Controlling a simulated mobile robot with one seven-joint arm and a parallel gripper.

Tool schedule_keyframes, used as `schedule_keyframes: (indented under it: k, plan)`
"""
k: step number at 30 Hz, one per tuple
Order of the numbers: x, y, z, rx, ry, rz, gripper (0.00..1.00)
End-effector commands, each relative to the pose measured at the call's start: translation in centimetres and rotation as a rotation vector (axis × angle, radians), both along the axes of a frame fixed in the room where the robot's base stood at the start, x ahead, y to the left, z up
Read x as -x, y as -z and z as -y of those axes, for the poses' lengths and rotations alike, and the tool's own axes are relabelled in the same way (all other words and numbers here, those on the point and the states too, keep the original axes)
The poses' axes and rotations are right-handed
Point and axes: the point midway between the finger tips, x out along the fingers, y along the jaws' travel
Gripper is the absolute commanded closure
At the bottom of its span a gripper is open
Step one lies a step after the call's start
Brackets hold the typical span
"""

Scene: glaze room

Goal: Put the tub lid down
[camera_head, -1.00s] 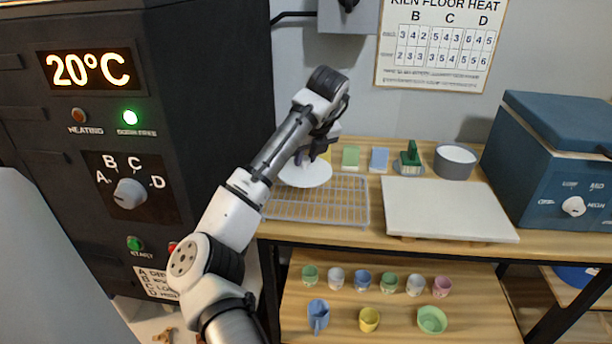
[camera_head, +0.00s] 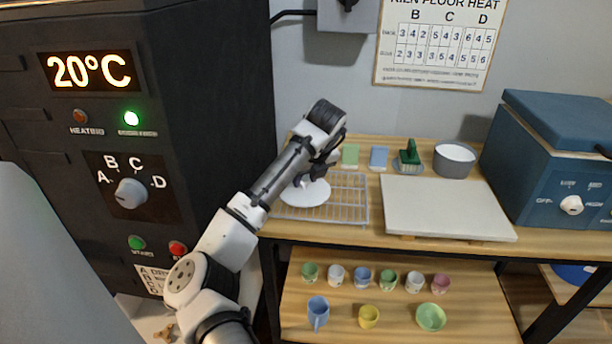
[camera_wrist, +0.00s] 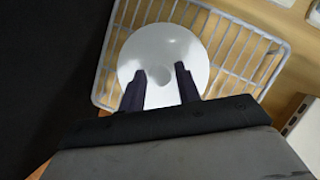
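The tub lid (camera_head: 305,193) is a white disc with a small round knob. It is over the left part of the wire rack (camera_head: 350,205); I cannot tell whether it touches the wires. In the wrist view the lid (camera_wrist: 163,50) lies flat in front of my gripper (camera_wrist: 160,70), with its knob between the two fingertips. The grey tub (camera_head: 455,168) stands uncovered at the back of the table, with white contents.
A pale board (camera_head: 445,210) lies right of the rack. A blue kiln-like box (camera_head: 550,150) is at right, the black kiln (camera_head: 215,100) at left. Several cups stand on the shelf below.

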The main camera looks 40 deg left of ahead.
Motion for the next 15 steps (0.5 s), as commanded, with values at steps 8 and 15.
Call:
schedule_keyframes:
  k: [8, 15]
  plan:
    - [0.0, 0.0, 0.0, 0.0, 0.0, 0.0, 0.54]
    - [0.1, -1.1, 0.3, -0.003, 0.001, 0.002, 0.54]
